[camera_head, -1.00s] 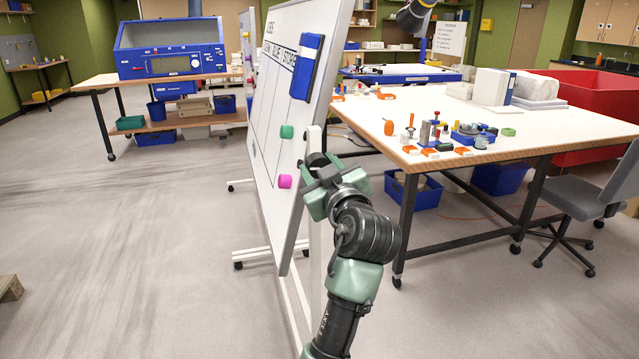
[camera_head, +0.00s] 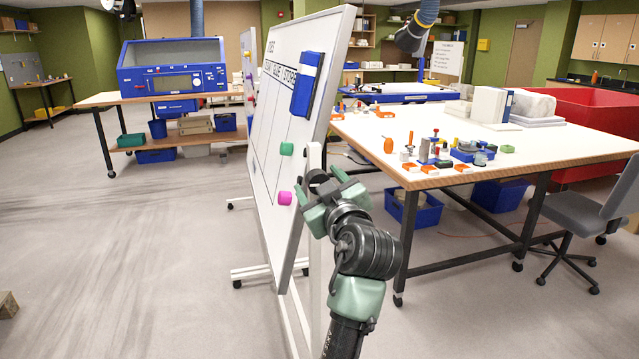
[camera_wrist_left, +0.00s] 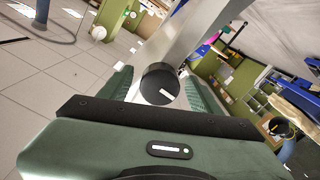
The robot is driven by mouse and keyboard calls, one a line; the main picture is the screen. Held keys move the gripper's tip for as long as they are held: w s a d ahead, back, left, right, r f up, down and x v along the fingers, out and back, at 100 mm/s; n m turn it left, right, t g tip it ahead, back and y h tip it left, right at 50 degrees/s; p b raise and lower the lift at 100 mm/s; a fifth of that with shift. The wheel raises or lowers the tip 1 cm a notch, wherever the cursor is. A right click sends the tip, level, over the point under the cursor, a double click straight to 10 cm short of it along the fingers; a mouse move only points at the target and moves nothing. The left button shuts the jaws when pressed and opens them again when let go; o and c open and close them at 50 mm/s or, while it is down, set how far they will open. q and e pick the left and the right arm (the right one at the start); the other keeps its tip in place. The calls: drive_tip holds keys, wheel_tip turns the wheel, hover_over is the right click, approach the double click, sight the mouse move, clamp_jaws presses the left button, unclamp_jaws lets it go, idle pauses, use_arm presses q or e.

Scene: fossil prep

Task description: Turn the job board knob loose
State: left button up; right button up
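The job board (camera_head: 262,150) is a tall whiteboard on a white wheeled frame, seen at a steep angle in the head view. Its round black knob (camera_head: 317,177) is at the board's right-hand upright. In the left wrist view the knob (camera_wrist_left: 160,84) has a pale mark and sits in front of a pale metal post (camera_wrist_left: 190,40). My left gripper (camera_head: 324,186) is at the knob; its green fingers (camera_wrist_left: 160,92) are open, one on each side, with a visible gap to the knob on both sides. My right gripper is not in view.
Green (camera_head: 287,148) and magenta (camera_head: 285,198) cylinders and a blue holder (camera_head: 307,84) are on the board face. A worktable (camera_head: 520,143) with small tools stands close on the right.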

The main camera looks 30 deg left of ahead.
sight(319, 173)
use_arm(q)
drive_tip(key=shift+r, duration=0.1)
wheel_tip(319, 173, up, 20)
drive_tip(key=shift+b, duration=0.35)
idle(0.5)
